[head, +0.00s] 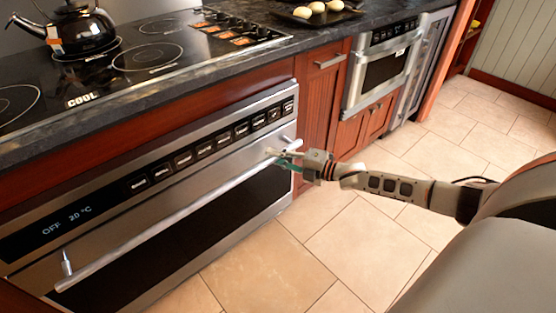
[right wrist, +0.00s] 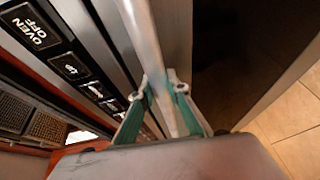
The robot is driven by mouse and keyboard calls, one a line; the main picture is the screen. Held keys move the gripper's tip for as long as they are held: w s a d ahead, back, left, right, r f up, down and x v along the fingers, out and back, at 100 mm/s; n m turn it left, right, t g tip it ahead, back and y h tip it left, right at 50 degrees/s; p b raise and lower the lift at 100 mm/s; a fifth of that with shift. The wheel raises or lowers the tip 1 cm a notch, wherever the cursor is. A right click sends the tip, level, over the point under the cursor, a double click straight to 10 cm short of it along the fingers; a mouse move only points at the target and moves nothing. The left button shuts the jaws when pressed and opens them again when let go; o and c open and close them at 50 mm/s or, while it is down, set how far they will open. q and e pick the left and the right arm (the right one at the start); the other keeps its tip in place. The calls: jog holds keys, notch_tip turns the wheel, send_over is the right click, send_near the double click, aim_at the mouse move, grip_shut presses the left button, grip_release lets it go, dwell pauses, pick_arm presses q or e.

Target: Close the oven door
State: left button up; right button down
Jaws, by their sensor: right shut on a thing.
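The oven door (head: 235,215) is a wide steel front with a dark window, below the control panel. It looks upright and close to the oven front; I cannot tell whether a small gap stays at its top edge. A long steel bar handle (head: 180,214) runs across it. My right gripper (head: 281,157) is at the right end of this handle. In the right wrist view, the teal fingers of the right gripper (right wrist: 161,94) stand on both sides of the handle (right wrist: 143,40) and are shut on it. My left gripper is not in view.
The control panel (head: 190,155) reads "OFF 20 °C". Above it are a black cooktop (head: 135,85) with a kettle (head: 78,30) and a dark counter edge. A microwave (head: 383,70) sits in the cabinets to the right. The tiled floor (head: 300,240) before the oven is clear.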

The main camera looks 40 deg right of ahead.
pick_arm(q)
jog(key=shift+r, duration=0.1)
pick_arm(e)
jog(key=shift+w+d+r, duration=0.1)
jog(key=shift+w+r, duration=0.15)
jog(key=shift+r, duration=0.05)
jog(key=c, duration=1.9)
grip_release()
jog(key=shift+w, duration=0.1)
jog(key=shift+w+f, duration=0.1)
jog(key=shift+f, duration=0.05)
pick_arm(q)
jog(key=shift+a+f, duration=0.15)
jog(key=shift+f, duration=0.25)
pick_arm(e)
jog(key=shift+s+f, duration=0.1)
jog(key=shift+s, duration=0.2)
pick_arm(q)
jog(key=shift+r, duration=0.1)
pick_arm(e)
jog(key=v, duration=1.1)
jog(key=shift+s+d+r, duration=0.1)
jog(key=shift+s+r, duration=0.1)
jog(key=shift+s, duration=0.05)
